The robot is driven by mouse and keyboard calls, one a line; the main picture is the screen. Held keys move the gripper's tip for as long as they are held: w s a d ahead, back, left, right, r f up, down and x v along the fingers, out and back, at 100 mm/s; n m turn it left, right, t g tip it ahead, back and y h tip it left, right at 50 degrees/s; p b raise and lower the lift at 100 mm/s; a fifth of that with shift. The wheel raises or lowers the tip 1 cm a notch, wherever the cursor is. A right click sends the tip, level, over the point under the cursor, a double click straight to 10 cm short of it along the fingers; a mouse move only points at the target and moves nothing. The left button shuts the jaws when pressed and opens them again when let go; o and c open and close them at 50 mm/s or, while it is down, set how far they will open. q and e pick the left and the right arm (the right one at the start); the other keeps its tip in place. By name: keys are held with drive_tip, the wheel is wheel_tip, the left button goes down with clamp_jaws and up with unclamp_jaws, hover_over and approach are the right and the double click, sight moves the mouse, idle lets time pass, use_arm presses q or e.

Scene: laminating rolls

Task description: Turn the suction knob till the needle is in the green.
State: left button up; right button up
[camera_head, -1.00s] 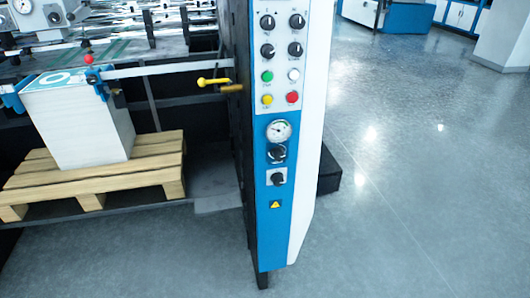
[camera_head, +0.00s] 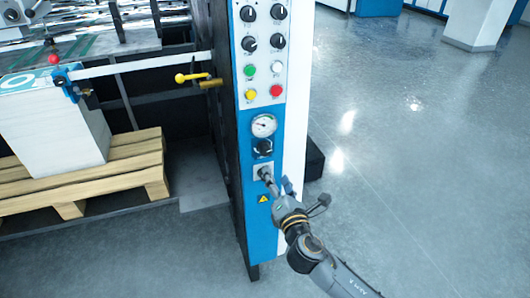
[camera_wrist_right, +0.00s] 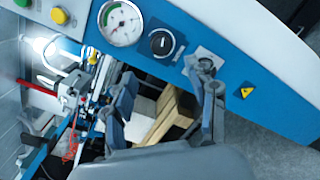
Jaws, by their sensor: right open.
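The round white gauge (camera_head: 263,125) sits on the blue front of the machine's control column. The black suction knob (camera_head: 263,147) is just below it. In the right wrist view the gauge (camera_wrist_right: 121,23) shows a green arc on its rim; I cannot read the needle surely. The knob (camera_wrist_right: 162,42) shows there unobstructed, beside the gauge. My right gripper (camera_head: 277,182) is open and empty, in front of the panel below the suction knob. In the wrist view its fingers (camera_wrist_right: 165,75) are spread, and one overlaps the lower switch. My left gripper is not in view.
Switches and coloured buttons (camera_head: 263,82) fill the panel above the gauge. A yellow handle (camera_head: 192,77) sticks out left of the column. A paper stack (camera_head: 52,130) stands on a wooden pallet (camera_head: 110,175) at left. The floor to the right is open.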

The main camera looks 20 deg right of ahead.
sight(266, 152)
drive_tip(key=w, duration=1)
drive_tip(key=shift+w+d+p, duration=0.2)
drive_tip(key=shift+w+p, duration=0.2)
drive_tip(key=shift+c, duration=0.4)
drive_tip(key=c, duration=1.1)
